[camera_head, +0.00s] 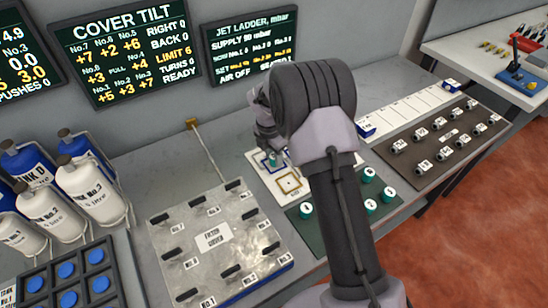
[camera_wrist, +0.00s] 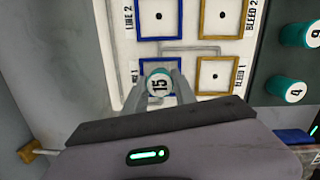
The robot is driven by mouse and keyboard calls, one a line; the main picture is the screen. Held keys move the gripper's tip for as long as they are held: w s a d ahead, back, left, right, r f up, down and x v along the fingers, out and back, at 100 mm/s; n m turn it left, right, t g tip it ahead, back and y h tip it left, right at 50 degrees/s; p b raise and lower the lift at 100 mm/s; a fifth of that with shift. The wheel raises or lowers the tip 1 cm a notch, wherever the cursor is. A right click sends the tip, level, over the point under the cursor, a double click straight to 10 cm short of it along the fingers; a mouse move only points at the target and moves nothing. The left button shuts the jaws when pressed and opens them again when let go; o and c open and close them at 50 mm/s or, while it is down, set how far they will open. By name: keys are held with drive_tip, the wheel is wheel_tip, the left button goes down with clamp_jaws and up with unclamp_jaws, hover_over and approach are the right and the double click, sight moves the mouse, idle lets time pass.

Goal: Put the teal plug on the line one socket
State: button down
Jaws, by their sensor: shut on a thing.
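My gripper (camera_wrist: 160,90) is shut on a teal plug (camera_wrist: 159,83) whose white top reads 15. In the head view my gripper (camera_head: 272,152) holds it over the white socket board (camera_head: 254,158). The plug is in front of the blue-framed line one socket (camera_wrist: 144,64), and the socket's hole is hidden behind it. I cannot tell whether the plug touches the board or is in the hole. The line 2 socket (camera_wrist: 159,17) has a blue frame and shows an empty dark hole. The two bleed sockets (camera_wrist: 218,76) have ochre frames and empty holes.
Several other teal plugs (camera_head: 368,175) stand on a dark green mat (camera_head: 326,227) right of the board. A metal cover plate (camera_head: 245,235) lies to the left. A brown panel with knobs (camera_head: 425,164) is at the right. Wall screens (camera_head: 122,55) hang behind.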

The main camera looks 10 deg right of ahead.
drive_tip(key=shift+f, duration=0.1)
drive_tip(key=c, duration=1)
unclamp_jaws()
wheel_tip(320, 180, up, 13)
drive_tip(key=a+p, duration=0.1)
drive_tip(key=p, duration=0.3)
wheel_tip(320, 180, up, 8)
drive_tip(key=r+m+t, duration=0.1)
drive_tip(key=m, duration=0.5)
hover_over(271, 159)
drive_tip(key=s, duration=0.4)
drive_tip(key=s+r+m+t+y, duration=0.2)
drive_tip(key=s+r+m, duration=0.7)
drive_tip(key=s, duration=0.4)
drive_tip(key=s+a+m, duration=0.1)
drive_tip(key=s+m, duration=0.3)
drive_tip(key=s, duration=0.1)
drive_tip(key=s+m+t, duration=0.1)
drive_tip(key=s+m, duration=0.3)
drive_tip(key=s, duration=0.1)
drive_tip(key=s+a+m+t+y, duration=0.1)
drive_tip(key=s+m, duration=0.4)
drive_tip(key=shift+s+a, duration=0.2)
drive_tip(key=shift+a, duration=0.1)
